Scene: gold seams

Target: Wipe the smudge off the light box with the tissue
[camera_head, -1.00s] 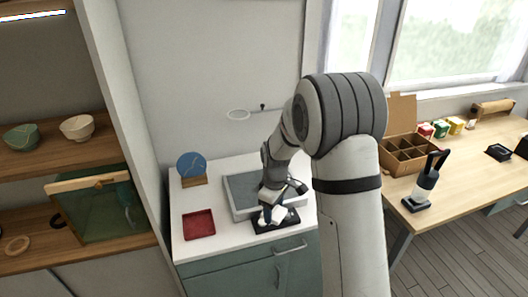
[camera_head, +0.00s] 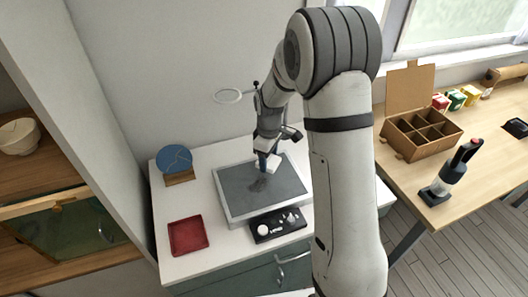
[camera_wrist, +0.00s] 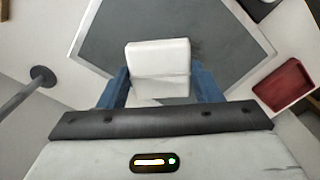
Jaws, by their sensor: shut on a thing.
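My gripper (camera_head: 268,160) is shut on a white tissue (camera_head: 273,163), a folded block. The tissue (camera_wrist: 158,58) also shows in the wrist view, between my blue fingers. The light box (camera_head: 235,195) is a flat box with a grey top and a pale frame on the white counter; its panel (camera_wrist: 110,30) fills the upper wrist view. The tissue is over the back right part of the panel; I cannot tell whether it touches. A dark smudge (camera_head: 258,185) shows on the panel just in front of the tissue. The tissue may hide part of it.
A ring on a stand (camera_head: 228,96) rises behind the box.

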